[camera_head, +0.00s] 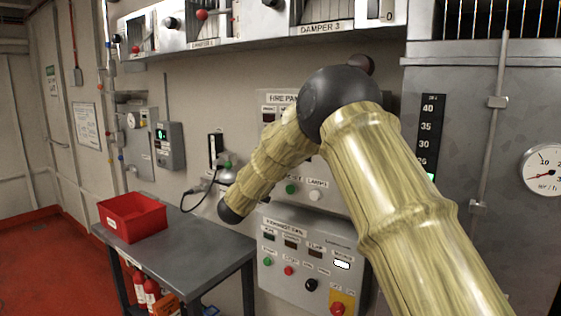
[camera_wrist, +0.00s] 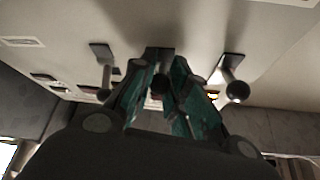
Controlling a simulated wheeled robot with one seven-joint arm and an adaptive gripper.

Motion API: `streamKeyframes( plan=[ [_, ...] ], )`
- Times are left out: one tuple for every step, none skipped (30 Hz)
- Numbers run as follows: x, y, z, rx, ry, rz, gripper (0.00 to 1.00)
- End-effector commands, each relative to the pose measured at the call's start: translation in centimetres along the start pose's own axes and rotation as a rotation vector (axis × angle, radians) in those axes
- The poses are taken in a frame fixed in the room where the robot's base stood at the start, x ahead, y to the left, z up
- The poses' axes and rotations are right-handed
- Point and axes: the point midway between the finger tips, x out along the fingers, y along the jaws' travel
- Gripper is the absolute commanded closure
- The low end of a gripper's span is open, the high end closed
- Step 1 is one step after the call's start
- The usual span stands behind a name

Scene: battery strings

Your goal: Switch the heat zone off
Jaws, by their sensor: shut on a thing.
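In the wrist view my gripper (camera_wrist: 164,76) has teal fingers closed in around the middle of three black-knobbed levers (camera_wrist: 157,89) on a pale panel. The left lever (camera_wrist: 105,80) and right lever (camera_wrist: 235,88) stand free on either side. The lever labels are not readable, so I cannot tell which one is the heat zone's. In the head view the fire panel (camera_head: 302,193) is on the wall, mostly hidden behind my arm. My gripper is hidden there too.
A control panel labelled as an exhaust fan (camera_head: 297,284) is below the fire panel. A grey table (camera_head: 205,245) with a red bin (camera_head: 132,218) stands at left. A damper shelf (camera_head: 270,45) runs above. A grey cabinet with a gauge (camera_head: 543,170) is at right.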

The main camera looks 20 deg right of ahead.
Motion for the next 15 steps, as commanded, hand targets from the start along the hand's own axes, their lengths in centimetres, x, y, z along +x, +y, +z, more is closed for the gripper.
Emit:
streamKeyframes(
  plan=[
    [-0.17,0.11,0.26,-0.003,-0.003,0.0,1.0],
    [-0.18,0.11,0.26,-0.003,-0.003,0.0,1.0],
    [-0.18,0.11,0.27,-0.003,-0.003,0.0,1.0],
    [-0.18,0.11,0.28,-0.003,-0.003,0.0,1.0],
    [-0.19,0.12,0.28,-0.003,-0.004,0.0,1.0],
    [-0.19,0.12,0.29,-0.004,-0.004,0.0,1.0],
    [-0.19,0.12,0.29,-0.004,-0.004,0.0,1.0],
    [-0.2,0.12,0.3,-0.004,-0.004,0.0,0.78],
    [-0.19,0.12,0.29,-0.003,-0.004,0.0,0.71],
    [-0.18,0.11,0.27,-0.003,-0.004,0.001,0.66],
    [-0.17,0.1,0.26,-0.003,-0.004,0.001,0.6],
    [-0.15,0.09,0.23,-0.003,-0.003,0.0,0.6],
    [-0.14,0.09,0.21,-0.002,-0.003,0.001,0.6],
    [-0.12,0.08,0.2,-0.002,-0.003,0.001,0.6],
    [-0.12,0.08,0.18,-0.002,-0.003,0.001,0.6]
  ],
)
